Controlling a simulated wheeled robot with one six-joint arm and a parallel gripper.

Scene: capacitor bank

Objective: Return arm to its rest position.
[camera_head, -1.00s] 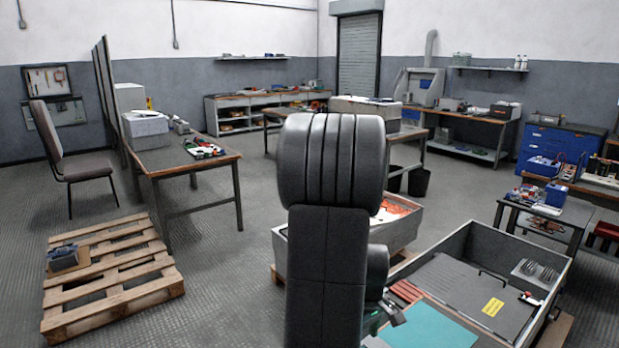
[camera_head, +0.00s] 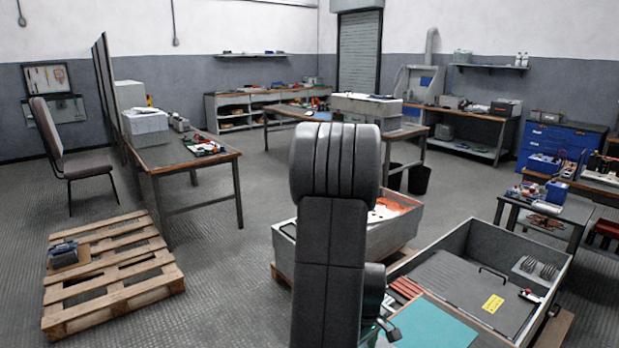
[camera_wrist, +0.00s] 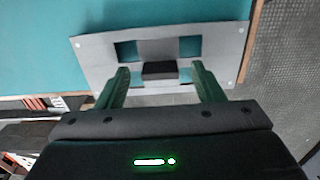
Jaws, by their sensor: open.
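My gripper (camera_wrist: 158,88) shows in the wrist view with its two green fingers spread apart. Nothing is held between them. Beyond the fingertips is a pale grey plate (camera_wrist: 215,45) with square cut-outs and a dark block (camera_wrist: 159,70) at its middle, in line with the gap between the fingers. The plate lies over a teal surface (camera_wrist: 40,45). In the head view my arm stands upright in the centre and hides most of the gripper at its lower right.
An open grey crate (camera_head: 562,262) with a dark panel (camera_head: 470,290) stands at the right, beside a teal mat (camera_head: 432,325). Another crate (camera_head: 400,235) with orange contents is behind my arm. A wooden pallet (camera_head: 110,290) lies at the left. The floor between pallet and arm is clear.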

